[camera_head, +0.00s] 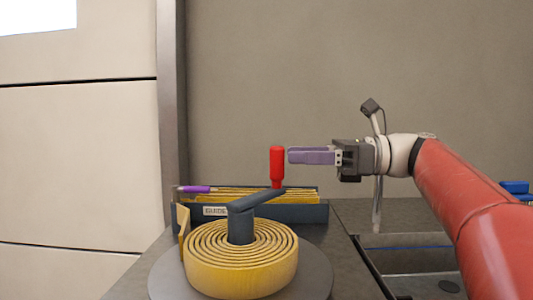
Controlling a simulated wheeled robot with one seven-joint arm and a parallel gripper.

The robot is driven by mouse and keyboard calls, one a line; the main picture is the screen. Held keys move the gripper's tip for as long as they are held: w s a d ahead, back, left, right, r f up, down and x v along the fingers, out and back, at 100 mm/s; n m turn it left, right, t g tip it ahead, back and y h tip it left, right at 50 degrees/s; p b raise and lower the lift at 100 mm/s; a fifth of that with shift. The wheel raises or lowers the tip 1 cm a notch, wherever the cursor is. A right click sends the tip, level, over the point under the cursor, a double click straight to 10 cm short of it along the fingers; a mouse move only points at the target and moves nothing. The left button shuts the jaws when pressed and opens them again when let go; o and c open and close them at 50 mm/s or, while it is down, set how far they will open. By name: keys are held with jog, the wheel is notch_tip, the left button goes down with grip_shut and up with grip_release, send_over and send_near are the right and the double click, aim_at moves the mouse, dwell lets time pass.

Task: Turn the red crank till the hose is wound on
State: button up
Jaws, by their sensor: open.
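The red crank handle (277,165) stands upright at the end of a dark grey crank arm (257,200). The arm rises to the right from a hub (241,226) in the middle of the reel. The yellow hose (243,272) lies in a flat coil of several turns around the hub, on a round grey disc (318,275). My gripper (292,155) comes in from the right, level with the handle. Its purple fingers point left and end just right of the handle. They look apart from it and hold nothing, though depth is hard to judge.
A sink (410,262) with a tap (377,205) lies to the right, partly behind my red arm. A blue item (515,187) sits at the right edge.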

jog(key=a, duration=0.6)
jog(key=shift+w+a, duration=0.15)
jog(key=shift+a, duration=0.2)
grip_shut()
